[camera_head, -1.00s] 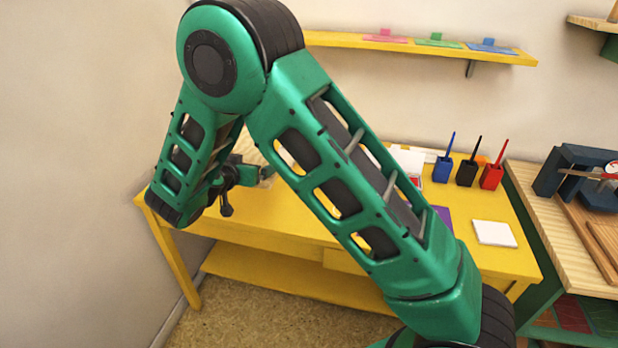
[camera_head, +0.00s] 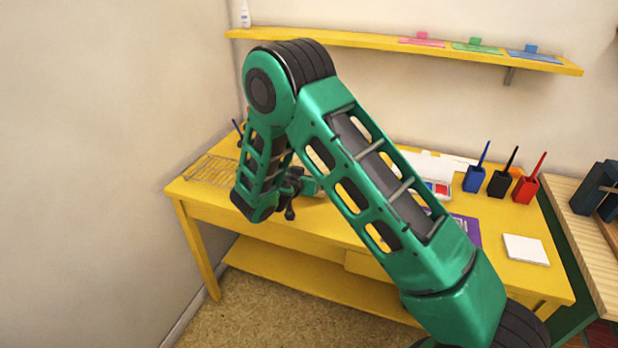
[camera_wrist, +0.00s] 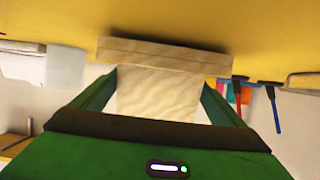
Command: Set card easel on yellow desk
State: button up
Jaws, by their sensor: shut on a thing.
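The card easel (camera_wrist: 160,95) is a pale wooden piece with a flat panel and a wider ledge. In the wrist view it sits between the two green fingers of my gripper (camera_wrist: 160,100), which is shut on its panel. The yellow desk (camera_head: 200,194) stands against the back wall, and its yellow surface fills the top of the wrist view beyond the ledge. In the head view my gripper (camera_head: 308,187) is over the left-middle of the desk, and my arm hides most of the easel. I cannot tell whether the easel touches the desk.
A wire rack (camera_head: 208,170) lies at the desk's left end. Blue (camera_head: 474,179), black (camera_head: 499,183) and red (camera_head: 526,189) holders stand at the back right. A white pad (camera_head: 525,249) and a purple item (camera_head: 467,230) lie at the right. A yellow shelf (camera_head: 340,40) hangs above.

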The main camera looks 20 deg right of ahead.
jog(key=shift+f, duration=0.35)
jog(key=o, duration=0.8)
jog(key=v, duration=1.2)
jog(key=shift+a+f, duration=0.1)
